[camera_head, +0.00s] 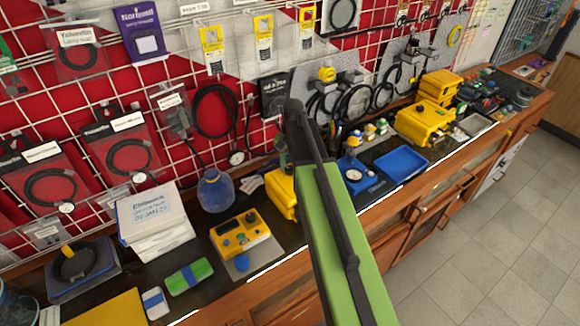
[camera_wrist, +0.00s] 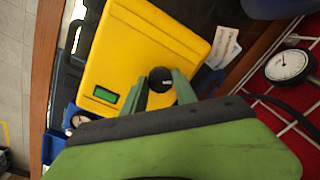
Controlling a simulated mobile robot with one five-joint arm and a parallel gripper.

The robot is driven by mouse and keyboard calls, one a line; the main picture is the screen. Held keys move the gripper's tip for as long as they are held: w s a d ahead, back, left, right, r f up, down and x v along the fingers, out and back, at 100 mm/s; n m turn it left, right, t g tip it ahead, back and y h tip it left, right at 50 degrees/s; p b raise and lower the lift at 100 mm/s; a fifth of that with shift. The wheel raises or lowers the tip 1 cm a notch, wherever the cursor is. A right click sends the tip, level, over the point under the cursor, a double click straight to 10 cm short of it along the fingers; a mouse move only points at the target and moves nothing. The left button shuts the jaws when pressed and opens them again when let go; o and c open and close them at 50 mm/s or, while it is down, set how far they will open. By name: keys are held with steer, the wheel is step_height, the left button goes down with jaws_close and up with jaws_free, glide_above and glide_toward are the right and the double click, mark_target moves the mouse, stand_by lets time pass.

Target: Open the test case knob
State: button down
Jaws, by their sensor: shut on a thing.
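The yellow test case (camera_wrist: 150,38) fills the upper middle of the wrist view. It has a small green display (camera_wrist: 105,95) and a round black knob (camera_wrist: 160,77) near its edge. My gripper (camera_wrist: 160,84) has one green finger on each side of the knob and is shut on it. In the head view, a yellow case (camera_head: 281,190) shows beside my green arm, which hides much of it. The fingertips and knob cannot be seen in the head view.
In the head view, a yellow device with knobs (camera_head: 240,234) and a blue jar (camera_head: 216,190) stand left of my arm. A blue tray (camera_head: 402,161) lies to the right. A pressure gauge (camera_wrist: 289,66) hangs near the wire grid in the wrist view.

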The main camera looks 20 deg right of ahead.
steer(key=n, duration=0.5)
steer(key=shift+n, duration=0.3)
steer(key=n, duration=0.5)
steer(key=shift+n, duration=0.4)
steer(key=c, duration=1)
jaws_free()
steer(key=shift+o, duration=0.2)
step_height(320, 180, up, 17)
steer(key=p, duration=1.7)
steer(key=shift+w+d+r, duration=0.2)
steer(key=shift+d, duration=0.2)
